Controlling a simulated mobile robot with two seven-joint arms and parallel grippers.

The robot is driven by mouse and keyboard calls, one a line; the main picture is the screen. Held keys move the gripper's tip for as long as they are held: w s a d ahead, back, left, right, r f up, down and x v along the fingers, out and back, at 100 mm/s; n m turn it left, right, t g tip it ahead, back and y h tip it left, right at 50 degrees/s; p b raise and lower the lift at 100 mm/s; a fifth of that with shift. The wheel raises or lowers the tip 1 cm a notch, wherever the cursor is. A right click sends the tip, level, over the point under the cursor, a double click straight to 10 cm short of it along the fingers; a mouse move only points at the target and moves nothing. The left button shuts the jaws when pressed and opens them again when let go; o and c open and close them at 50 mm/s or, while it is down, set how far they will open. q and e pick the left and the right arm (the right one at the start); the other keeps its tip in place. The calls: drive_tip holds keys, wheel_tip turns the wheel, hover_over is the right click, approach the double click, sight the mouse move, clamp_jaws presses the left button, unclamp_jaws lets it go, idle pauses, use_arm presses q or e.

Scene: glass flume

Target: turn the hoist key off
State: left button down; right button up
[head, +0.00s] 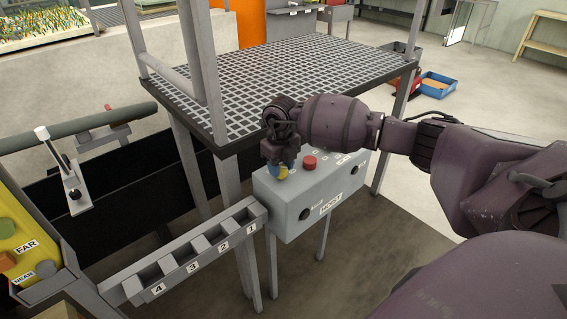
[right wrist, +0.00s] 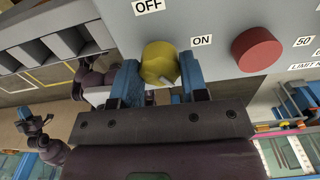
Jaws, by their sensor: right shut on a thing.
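The hoist key is a round yellow knob (right wrist: 160,62) on the grey hoist control box (head: 318,195). It also shows in the head view (head: 283,173) under my right gripper (head: 281,168). In the right wrist view my right gripper (right wrist: 161,82) has its blue fingers on either side of the knob and is shut on it. The OFF label (right wrist: 148,6) is above the knob and the ON label (right wrist: 202,40) to its right. I cannot tell clearly where the key points. What looks like my left gripper (right wrist: 35,125) is small at the left of the wrist view.
A red button (right wrist: 257,49) sits right of the ON label, and in the head view (head: 309,162) close beside my gripper. A numbered slotted rack (head: 190,256) stands left of the box. A grated platform (head: 290,75) is behind it.

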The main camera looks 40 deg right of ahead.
drive_tip(key=m+p, duration=0.2)
drive_tip(key=m, duration=0.3)
drive_tip(key=shift+r+p, duration=0.2)
drive_tip(key=shift+p, duration=0.1)
drive_tip(key=shift+f+m+p, duration=0.1)
drive_tip(key=shift+m+p, duration=0.3)
drive_tip(key=shift+m, duration=0.3)
use_arm(q)
drive_tip(key=shift+s+a+r, duration=0.15)
drive_tip(key=shift+s+r, duration=0.05)
drive_tip(key=shift+r, duration=0.45)
drive_tip(key=shift+s+a+r, duration=0.15)
drive_tip(key=shift+r, duration=0.5)
drive_tip(key=shift+w+r, duration=0.1)
drive_tip(key=shift+w, duration=0.05)
use_arm(e)
drive_tip(key=o, duration=0.9)
